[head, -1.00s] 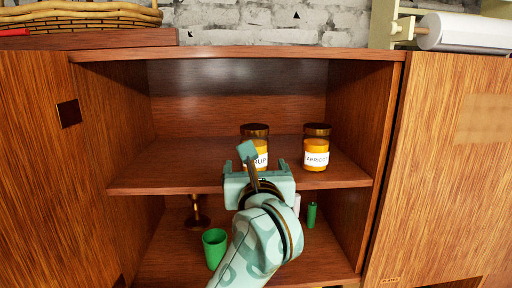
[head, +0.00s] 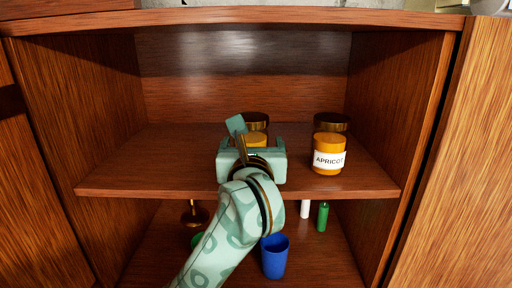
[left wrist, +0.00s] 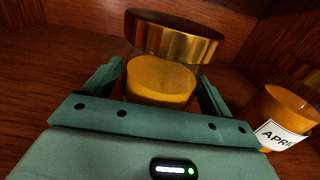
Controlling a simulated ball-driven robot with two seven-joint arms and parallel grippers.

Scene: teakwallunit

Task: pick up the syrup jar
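The syrup jar (head: 257,139), orange with a dark brassy lid, stands upright on the cabinet's middle shelf. In the head view my left gripper (head: 251,147) is in front of it and hides its lower part and label. In the left wrist view the jar (left wrist: 160,78) sits between the two fingers of my left gripper (left wrist: 158,88), which look spread on either side of it. A small gap seems to show beside the jar, so the fingers do not look closed on it. My right gripper is in neither view.
An apricot jar (head: 329,148) with a white label stands to the right on the same shelf (head: 150,183). Below are a blue cup (head: 275,258), a green cup partly hidden by my arm, a green cylinder (head: 322,217), a white cylinder (head: 305,209) and a brass-coloured object (head: 194,214). The shelf's left side is clear.

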